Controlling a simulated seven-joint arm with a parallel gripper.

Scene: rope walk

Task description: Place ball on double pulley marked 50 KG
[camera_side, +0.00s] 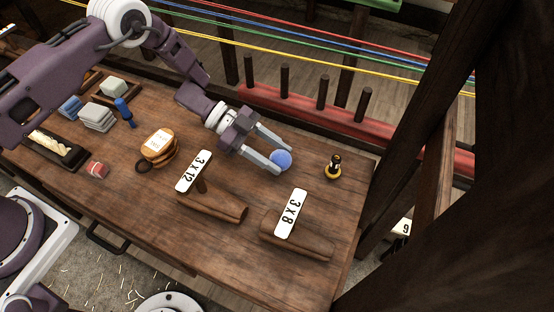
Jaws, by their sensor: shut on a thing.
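A blue ball (281,159) is between the fingertips of my gripper (278,157), which is shut on it. The gripper holds it over the right half of the wooden table; its exact height above the top cannot be told. A wooden double pulley (159,150) with a white label lies left of the middle of the table, to the left of my gripper. The writing on its label is too small to read.
Two wooden pieces with white signs, "3x12" (194,171) and "3x8" (291,214), lie in front of my gripper. A black and yellow item (333,168) stands to the right. Grey folded cloths (97,117), a blue item (124,111) and a red item (97,169) sit left.

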